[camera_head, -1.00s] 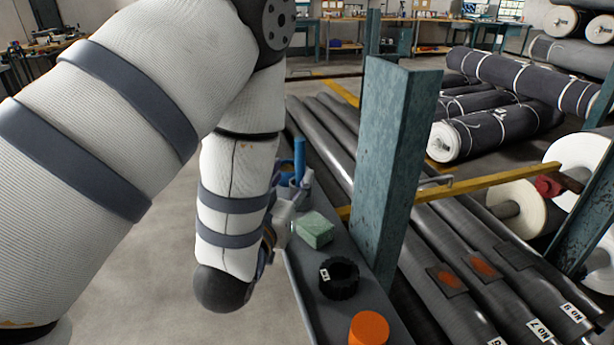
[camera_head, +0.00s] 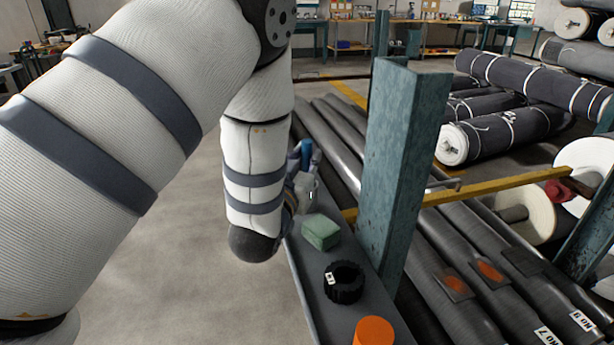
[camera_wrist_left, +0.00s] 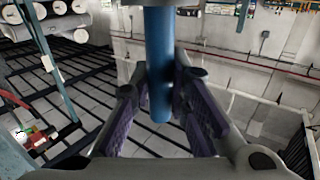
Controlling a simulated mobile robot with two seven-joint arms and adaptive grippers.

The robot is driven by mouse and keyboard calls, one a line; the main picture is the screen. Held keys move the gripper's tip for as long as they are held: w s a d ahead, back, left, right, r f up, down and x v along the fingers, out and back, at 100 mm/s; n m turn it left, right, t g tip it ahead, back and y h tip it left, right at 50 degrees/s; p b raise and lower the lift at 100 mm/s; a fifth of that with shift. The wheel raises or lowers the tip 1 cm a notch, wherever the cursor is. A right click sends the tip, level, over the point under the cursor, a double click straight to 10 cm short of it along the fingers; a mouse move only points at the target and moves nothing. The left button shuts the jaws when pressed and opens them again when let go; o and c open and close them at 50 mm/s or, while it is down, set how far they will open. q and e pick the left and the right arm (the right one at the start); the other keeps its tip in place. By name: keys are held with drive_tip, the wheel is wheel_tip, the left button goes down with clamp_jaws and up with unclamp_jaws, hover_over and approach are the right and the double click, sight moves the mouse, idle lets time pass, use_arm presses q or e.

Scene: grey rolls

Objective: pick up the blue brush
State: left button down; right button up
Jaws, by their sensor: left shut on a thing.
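The blue brush shows as a blue cylinder (camera_wrist_left: 159,62) between the purple-padded fingers in the left wrist view. Its lower end sticks out past the pads. My left gripper (camera_wrist_left: 160,98) is shut on it. In the head view a short blue part of the brush (camera_head: 306,150) shows above the far part of the grey shelf. There my left gripper (camera_head: 294,188) is mostly hidden behind my left forearm. I cannot tell whether the brush touches the pale container (camera_head: 305,188) beside it. My right gripper is in neither view.
On the narrow grey shelf (camera_head: 312,290) stand a green block (camera_head: 321,232), a black ring (camera_head: 343,284) and an orange cylinder (camera_head: 373,331). A teal post (camera_head: 405,165) rises close to the right. Dark rolls (camera_head: 480,275) lie beyond it. The floor at left is clear.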

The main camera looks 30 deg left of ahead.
use_arm(q)
wheel_tip(320, 180, up, 10)
drive_tip(key=shift+r+p, duration=0.1)
drive_tip(key=shift+p, duration=0.95)
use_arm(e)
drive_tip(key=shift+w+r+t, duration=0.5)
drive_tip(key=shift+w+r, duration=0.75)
